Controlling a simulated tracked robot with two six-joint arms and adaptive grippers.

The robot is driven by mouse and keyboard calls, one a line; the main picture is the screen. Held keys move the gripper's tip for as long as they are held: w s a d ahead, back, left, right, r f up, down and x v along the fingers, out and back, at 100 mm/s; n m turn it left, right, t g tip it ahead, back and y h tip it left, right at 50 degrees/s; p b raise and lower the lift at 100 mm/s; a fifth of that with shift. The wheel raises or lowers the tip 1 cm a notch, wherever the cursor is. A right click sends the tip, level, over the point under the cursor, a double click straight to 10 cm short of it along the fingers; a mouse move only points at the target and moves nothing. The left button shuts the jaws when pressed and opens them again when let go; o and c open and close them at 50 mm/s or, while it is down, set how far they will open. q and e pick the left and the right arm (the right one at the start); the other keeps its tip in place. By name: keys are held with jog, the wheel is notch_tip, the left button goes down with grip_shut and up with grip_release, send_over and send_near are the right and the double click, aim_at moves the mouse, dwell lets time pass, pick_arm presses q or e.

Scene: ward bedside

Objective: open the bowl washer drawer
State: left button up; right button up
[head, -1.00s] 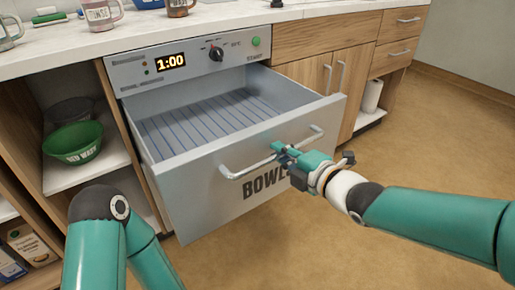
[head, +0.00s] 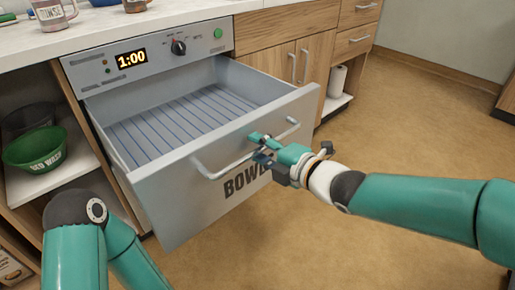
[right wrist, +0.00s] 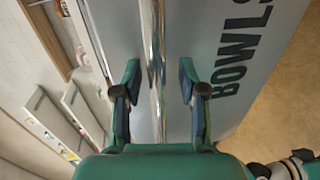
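The bowl washer drawer (head: 170,200) is pulled well out of its housing, and its ribbed inside (head: 180,120) is empty. Its silver bar handle (head: 215,172) runs across the front, above the black lettering. My right gripper (head: 260,148) is at the handle, near the middle of the bar. In the right wrist view, the fingers of my right gripper (right wrist: 158,78) stand apart on either side of the handle (right wrist: 155,50), with a gap on both sides. My left arm's bent part shows at the lower left; its gripper is out of view.
The control panel (head: 150,55) reads 1:00 above the drawer. A green bowl (head: 36,148) sits on the open shelf at left. Mugs (head: 52,15) stand on the counter. Wooden cabinets (head: 290,60) are at right. Floor in front is clear.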

jog(key=shift+s+d+r, duration=0.15)
jog(key=shift+s+d, duration=0.05)
jog(key=shift+d, duration=0.1)
jog(key=v, duration=1.1)
jog(key=shift+d, duration=0.15)
